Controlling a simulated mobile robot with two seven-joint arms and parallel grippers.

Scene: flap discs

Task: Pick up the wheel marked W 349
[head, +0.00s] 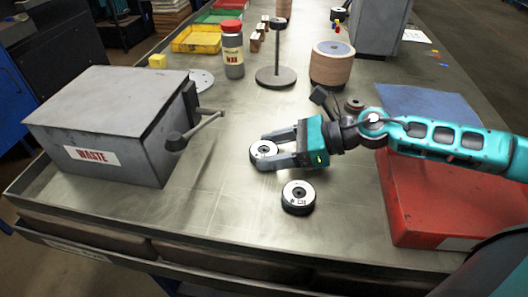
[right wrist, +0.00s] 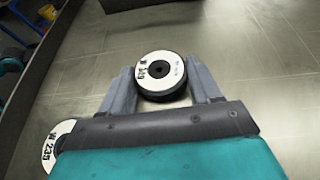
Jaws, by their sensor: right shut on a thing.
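The wheel between my right fingers (head: 263,149) is a small white-faced disc with a dark rim and a dark centre hole. In the right wrist view this wheel (right wrist: 160,72) bears small print that looks like W 349. My right gripper (head: 262,152) is shut on it, one finger on each side. I cannot tell whether the wheel is clear of the bench. A second similar wheel (head: 298,197) lies flat nearer the front edge, apart from the gripper. In the right wrist view its label (right wrist: 62,140) looks like W 235. My left gripper is not in view.
A grey WASTE box (head: 108,110) with a crank stands left. A red case (head: 440,195) lies right, under my arm. A spindle stand (head: 276,76), a jar (head: 232,55) and a wooden drum (head: 331,68) stand behind. The bench front (head: 200,220) is clear.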

